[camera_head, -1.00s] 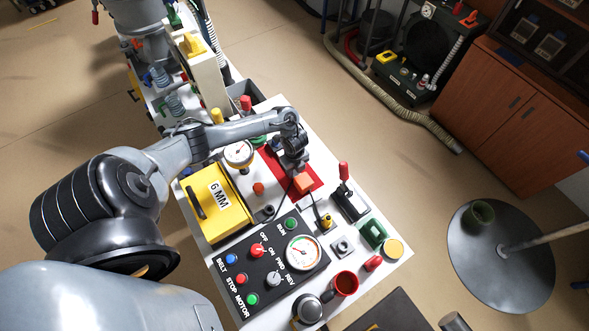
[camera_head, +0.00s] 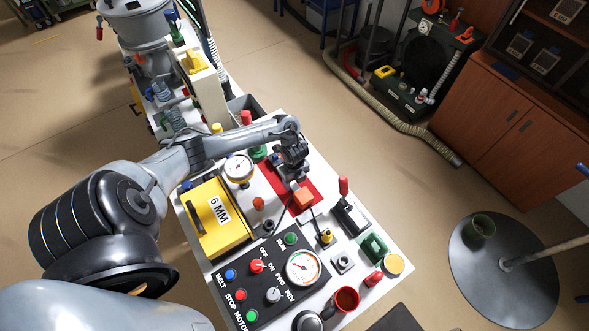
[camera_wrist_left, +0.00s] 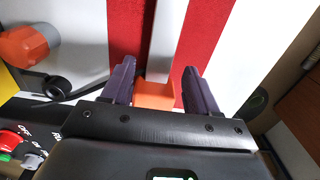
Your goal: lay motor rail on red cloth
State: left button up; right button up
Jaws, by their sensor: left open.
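The red cloth (camera_head: 276,178) lies on the white bench top, partly hidden under my left gripper (camera_head: 297,183). In the left wrist view the red cloth (camera_wrist_left: 206,38) shows on both sides of a pale grey rail (camera_wrist_left: 169,38), which runs lengthwise over it. An orange block (camera_wrist_left: 154,94) sits at the rail's near end, and this block also shows in the head view (camera_head: 303,198). My left gripper (camera_wrist_left: 160,88) is open, with one dark finger on each side of the orange block. Whether the fingers touch it I cannot tell. My right gripper is not in view.
A yellow 6 MM case (camera_head: 217,213) and a dial gauge (camera_head: 238,167) stand left of the cloth. A black control panel (camera_head: 268,280) is in front. A red-handled black device (camera_head: 348,212) and a green part (camera_head: 374,247) stand to the right.

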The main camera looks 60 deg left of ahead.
pick_arm(q)
notch_tip(320, 180, up, 9)
jog(key=p, duration=0.2)
jog(key=d+n+t, duration=0.1)
jog(key=d, duration=0.7)
jog(key=d+n+t, duration=0.1)
jog(key=d+t, duration=0.1)
jog(key=d, duration=0.5)
jog(key=d+n+t+h, duration=0.1)
jog(key=d+t, duration=0.1)
jog(key=d, duration=0.6)
jog(key=shift+w+d+f, duration=0.3)
jog(key=s+r+n+g, duration=0.1)
jog(key=s+r+n, duration=0.8)
jog(key=s+n, duration=0.3)
jog(key=shift+s+r+y, duration=0.25)
jog(key=shift+s+y, duration=0.15)
jog(key=shift+s, duration=0.1)
jog(key=shift+r, duration=0.1)
notch_tip(320, 180, up, 7)
jog(key=p, duration=0.7)
